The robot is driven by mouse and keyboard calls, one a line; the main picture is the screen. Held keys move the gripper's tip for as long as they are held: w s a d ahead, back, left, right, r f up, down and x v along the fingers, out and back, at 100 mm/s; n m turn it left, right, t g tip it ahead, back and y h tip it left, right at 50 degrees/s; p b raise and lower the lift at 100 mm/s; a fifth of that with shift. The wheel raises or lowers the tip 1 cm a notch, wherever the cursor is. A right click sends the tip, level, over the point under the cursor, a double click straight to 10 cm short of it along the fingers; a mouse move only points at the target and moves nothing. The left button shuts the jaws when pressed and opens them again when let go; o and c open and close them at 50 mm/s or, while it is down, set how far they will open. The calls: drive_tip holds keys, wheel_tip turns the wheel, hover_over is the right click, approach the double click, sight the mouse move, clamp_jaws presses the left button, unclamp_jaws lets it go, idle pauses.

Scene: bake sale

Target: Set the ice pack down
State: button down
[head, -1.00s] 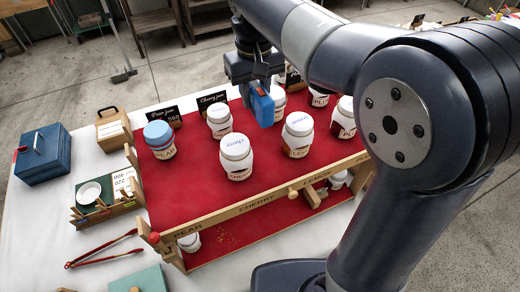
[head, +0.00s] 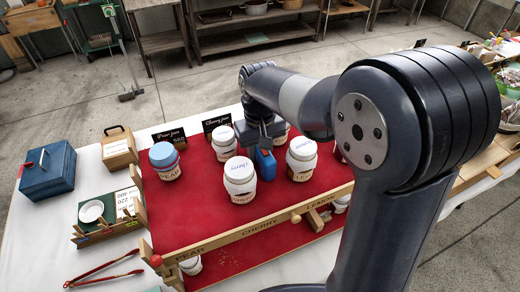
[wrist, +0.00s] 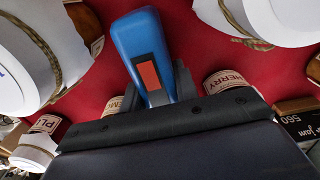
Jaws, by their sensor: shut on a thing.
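The ice pack (head: 265,164) is a blue block; in the wrist view its blue face (wrist: 133,40) carries an orange-red patch. My gripper (head: 264,147) is shut on it, and its dark jaws also show in the wrist view (wrist: 152,98). The ice pack is among the jars over the red display cloth (head: 205,200). In the head view it is just right of and behind the white-lidded cherry jar (head: 239,180) and left of the lemon jar (head: 301,160). Its lower end is partly hidden, so I cannot tell whether it touches the cloth.
A blue-lidded pear jar (head: 165,161) stands at the left of the stand, with another white-lidded jar (head: 224,143) behind. White jars crowd both upper corners of the wrist view. Red tongs (head: 104,278) and a blue box (head: 47,170) lie on the white table left of the stand.

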drive_tip(key=shift+f, duration=0.1)
drive_tip(key=c, duration=1.1)
unclamp_jaws()
